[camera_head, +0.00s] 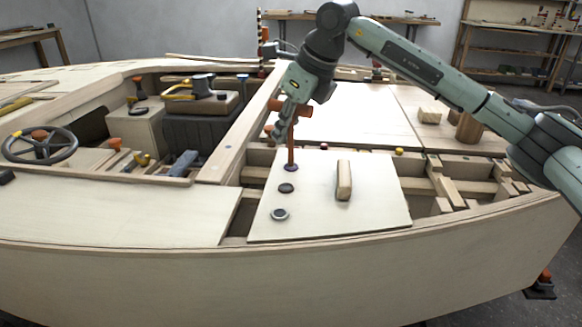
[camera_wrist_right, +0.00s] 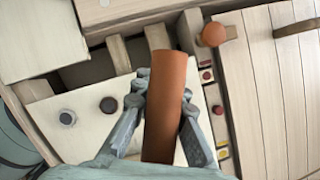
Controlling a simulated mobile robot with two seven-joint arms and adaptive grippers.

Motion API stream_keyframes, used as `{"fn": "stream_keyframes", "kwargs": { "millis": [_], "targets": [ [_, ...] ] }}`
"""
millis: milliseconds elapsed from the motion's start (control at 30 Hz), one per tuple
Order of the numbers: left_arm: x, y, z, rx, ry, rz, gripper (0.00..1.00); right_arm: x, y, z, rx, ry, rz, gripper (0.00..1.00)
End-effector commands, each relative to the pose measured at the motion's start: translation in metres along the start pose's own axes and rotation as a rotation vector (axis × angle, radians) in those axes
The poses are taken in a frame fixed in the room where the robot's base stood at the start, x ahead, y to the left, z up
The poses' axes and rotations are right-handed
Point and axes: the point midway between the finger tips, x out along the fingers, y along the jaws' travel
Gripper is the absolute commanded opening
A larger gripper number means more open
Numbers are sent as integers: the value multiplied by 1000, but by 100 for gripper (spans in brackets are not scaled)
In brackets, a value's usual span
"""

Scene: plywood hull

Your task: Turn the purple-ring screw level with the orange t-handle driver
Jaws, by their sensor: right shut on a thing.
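My right gripper (camera_head: 282,118) is shut on the orange t-handle driver (camera_head: 291,150). The driver stands about upright, its shaft reaching down to the purple-ring screw (camera_head: 291,167) near the panel's far left corner. The driver tip seems to meet the screw; exact seating cannot be told. In the right wrist view the fingers (camera_wrist_right: 163,88) flank the orange handle (camera_wrist_right: 165,115), which hides the purple-ring screw. A dark screw (camera_head: 286,188) and a grey-ring screw (camera_head: 279,214) sit nearer along the same panel edge. My left gripper is not in view.
The pale panel (camera_head: 370,212) carries a wooden grip block (camera_head: 344,180). Open framing with beams (camera_head: 455,190) lies to its right. A steering wheel (camera_head: 40,146) and cockpit with loose tools are at left. A wooden cylinder (camera_head: 469,128) stands on the right deck.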

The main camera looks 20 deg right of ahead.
Motion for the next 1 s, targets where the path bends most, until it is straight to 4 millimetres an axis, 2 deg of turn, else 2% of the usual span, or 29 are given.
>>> {"fn": "stream_keyframes", "kwargs": {
  "millis": [167, 500, 800, 1000],
  "targets": [
    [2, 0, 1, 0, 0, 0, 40, 2, 0, -2, 17, 4, -9, 0],
    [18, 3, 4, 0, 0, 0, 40, 2, -7, -3, 364, 6, -180, 0],
    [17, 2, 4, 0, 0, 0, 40, 0, -8, -3, 388, 8, -189, 0],
    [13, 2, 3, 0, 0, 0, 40, -8, -8, 1, 387, 6, -189, 0]
  ]
}}
